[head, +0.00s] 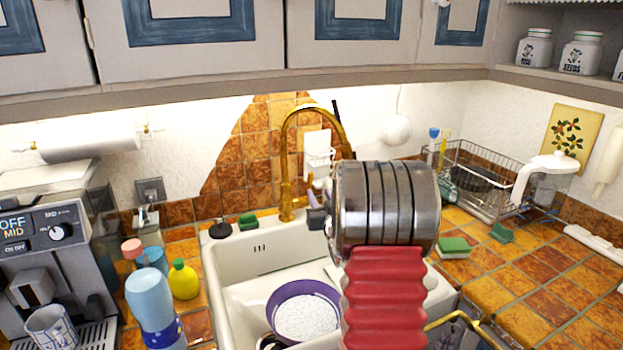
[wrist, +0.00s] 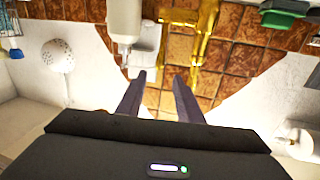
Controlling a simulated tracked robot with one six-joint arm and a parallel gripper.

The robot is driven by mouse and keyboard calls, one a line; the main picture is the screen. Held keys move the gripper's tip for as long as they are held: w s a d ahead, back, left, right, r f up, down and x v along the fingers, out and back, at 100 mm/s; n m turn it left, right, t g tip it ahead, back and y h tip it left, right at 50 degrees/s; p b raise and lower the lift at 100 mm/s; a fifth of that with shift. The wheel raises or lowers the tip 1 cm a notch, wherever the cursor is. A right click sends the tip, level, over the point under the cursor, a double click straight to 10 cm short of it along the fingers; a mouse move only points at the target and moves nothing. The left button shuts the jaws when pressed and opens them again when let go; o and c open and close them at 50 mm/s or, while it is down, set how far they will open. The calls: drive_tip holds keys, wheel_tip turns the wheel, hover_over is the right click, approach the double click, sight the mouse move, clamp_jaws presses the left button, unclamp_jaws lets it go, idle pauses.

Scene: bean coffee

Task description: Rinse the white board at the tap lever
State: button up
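The brass tap (head: 287,160) stands behind the white sink (head: 235,275). Its brass parts also show upside down at the top of the wrist view (wrist: 180,18); I cannot clearly tell which part is the lever. My gripper (head: 317,208) is just right of the tap's base, partly hidden by my arm. In the wrist view its two dark fingers (wrist: 159,76) are apart, with nothing held between them. A pale flat piece (head: 336,273) in the sink beside the bowl may be the white board; most of it is hidden.
A purple bowl (head: 303,312) sits in the sink. A yellow bottle (head: 183,280) and a blue bottle (head: 151,300) stand left, near the coffee machine (head: 45,265). A wire rack (head: 485,185) and a sponge (head: 454,247) are right. Cupboards (head: 190,45) hang above.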

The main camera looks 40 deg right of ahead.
sight(311, 179)
drive_tip(key=shift+x, duration=6.65)
drive_tip(key=shift+c, duration=0.2)
clamp_jaws()
